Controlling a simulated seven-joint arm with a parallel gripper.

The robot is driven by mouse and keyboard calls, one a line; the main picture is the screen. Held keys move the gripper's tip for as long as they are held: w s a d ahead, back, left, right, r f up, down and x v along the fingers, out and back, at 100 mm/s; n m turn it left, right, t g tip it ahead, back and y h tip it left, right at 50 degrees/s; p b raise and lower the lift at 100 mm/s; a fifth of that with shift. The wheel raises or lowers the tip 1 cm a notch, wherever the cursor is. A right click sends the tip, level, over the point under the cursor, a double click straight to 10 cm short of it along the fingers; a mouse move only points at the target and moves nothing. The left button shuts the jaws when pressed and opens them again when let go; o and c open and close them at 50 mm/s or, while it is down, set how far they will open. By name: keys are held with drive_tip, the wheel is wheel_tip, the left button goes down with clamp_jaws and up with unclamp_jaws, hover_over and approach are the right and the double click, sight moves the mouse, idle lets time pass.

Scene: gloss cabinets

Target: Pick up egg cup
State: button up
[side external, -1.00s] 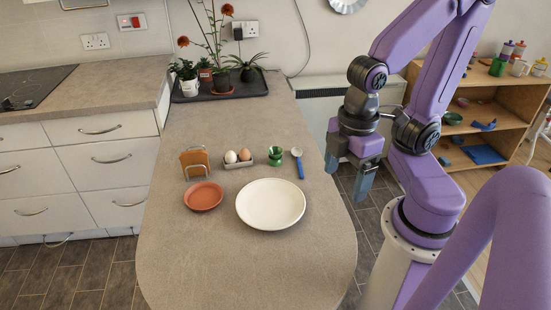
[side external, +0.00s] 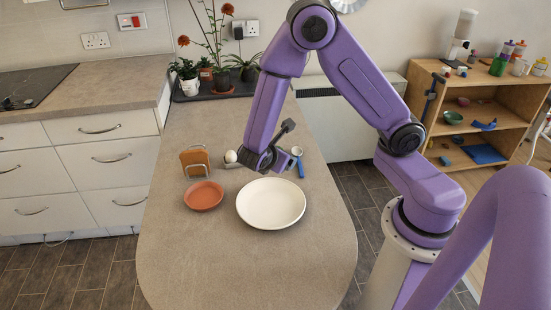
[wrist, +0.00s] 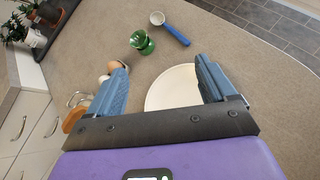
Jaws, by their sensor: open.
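The green egg cup (wrist: 142,42) stands on the counter in the wrist view, ahead of my gripper and a little left of the middle between its fingers. In the side view my arm hides the egg cup. My gripper (wrist: 161,82) is open and empty, its two blue fingers well apart. In the side view my gripper (side external: 283,160) is over the counter behind the white plate, and its fingertips are hard to make out. Nothing touches the egg cup in the wrist view.
A white plate (side external: 270,204) and a terracotta saucer (side external: 203,195) lie in front. A blue-handled scoop (wrist: 171,30) lies beside the egg cup. An egg (side external: 231,156) and a brown holder (side external: 195,160) stand left. Potted plants (side external: 221,75) stand behind. The front counter is clear.

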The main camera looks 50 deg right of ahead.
drive_tip(key=w+d+f+n, duration=0.1)
drive_tip(key=w+f, duration=0.1)
drive_tip(key=f, duration=0.1)
drive_tip(key=w+d+f+n+t+h, duration=0.1)
drive_tip(key=w+d+f+n, duration=0.1)
drive_tip(key=f, duration=0.1)
drive_tip(key=w+d+f+n+t+h, duration=0.1)
drive_tip(key=w+f+n, duration=0.1)
drive_tip(key=f, duration=0.1)
drive_tip(key=shift+w+d+f, duration=0.15)
drive_tip(key=shift+d+f, duration=0.1)
drive_tip(key=shift+d, duration=0.1)
drive_tip(key=x, duration=1.2)
drive_tip(key=shift+w+a, duration=0.15)
drive_tip(key=shift+w+x, duration=0.15)
drive_tip(key=shift+x, duration=1.15)
drive_tip(key=shift+w+x, duration=0.15)
drive_tip(key=shift+x, duration=1.2)
drive_tip(key=shift+a, duration=0.15)
drive_tip(key=c, duration=1.1)
